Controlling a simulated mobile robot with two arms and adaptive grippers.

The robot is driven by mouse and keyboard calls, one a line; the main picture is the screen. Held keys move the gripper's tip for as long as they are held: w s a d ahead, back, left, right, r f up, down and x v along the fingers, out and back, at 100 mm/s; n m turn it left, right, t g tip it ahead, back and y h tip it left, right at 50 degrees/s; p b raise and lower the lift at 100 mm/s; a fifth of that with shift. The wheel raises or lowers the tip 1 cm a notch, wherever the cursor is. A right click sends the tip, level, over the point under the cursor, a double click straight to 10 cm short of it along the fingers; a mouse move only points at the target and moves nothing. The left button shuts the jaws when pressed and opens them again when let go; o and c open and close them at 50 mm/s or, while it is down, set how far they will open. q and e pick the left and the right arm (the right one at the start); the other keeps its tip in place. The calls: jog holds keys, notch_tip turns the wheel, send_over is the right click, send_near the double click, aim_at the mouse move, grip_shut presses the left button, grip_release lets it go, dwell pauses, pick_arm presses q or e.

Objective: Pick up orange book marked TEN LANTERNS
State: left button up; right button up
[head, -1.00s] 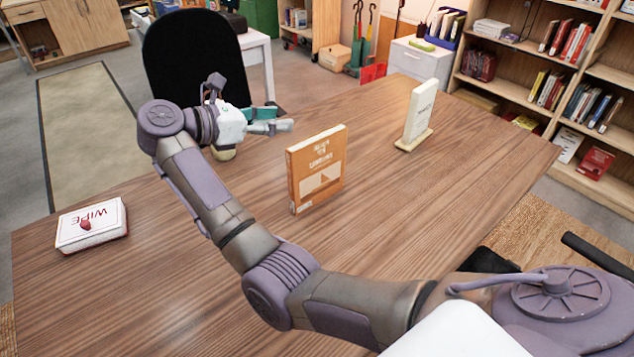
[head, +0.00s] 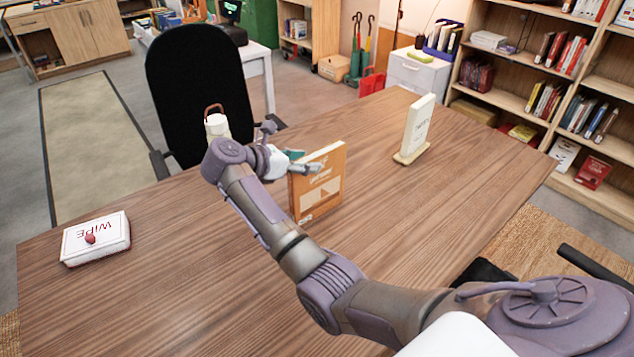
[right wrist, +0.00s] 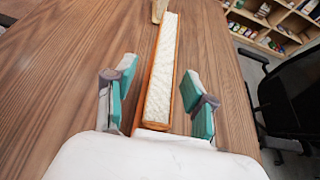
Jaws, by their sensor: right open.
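The orange book (head: 326,192) stands upright on the wooden table in the head view; its lettering is too small to read surely. In the right wrist view its pale page edge (right wrist: 163,75) runs lengthwise between the two fingers. My right gripper (head: 303,162) is at the book's upper left edge, partly hidden behind it. In the right wrist view the right gripper (right wrist: 158,103) is open, with a teal-padded finger on each side of the book and gaps visible. My left gripper is out of view.
A white book (head: 417,128) stands on a small base farther right. A white box marked WIPE (head: 96,239) lies at the table's left. A white object with a brown handle (head: 215,124) stands behind my right arm. A black chair (head: 197,85) is beyond the table.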

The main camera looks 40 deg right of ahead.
jog(key=x, duration=0.2)
jog(key=shift+d+f, duration=0.1)
jog(key=shift+d, duration=0.25)
jog(key=shift+a, duration=0.1)
grip_shut()
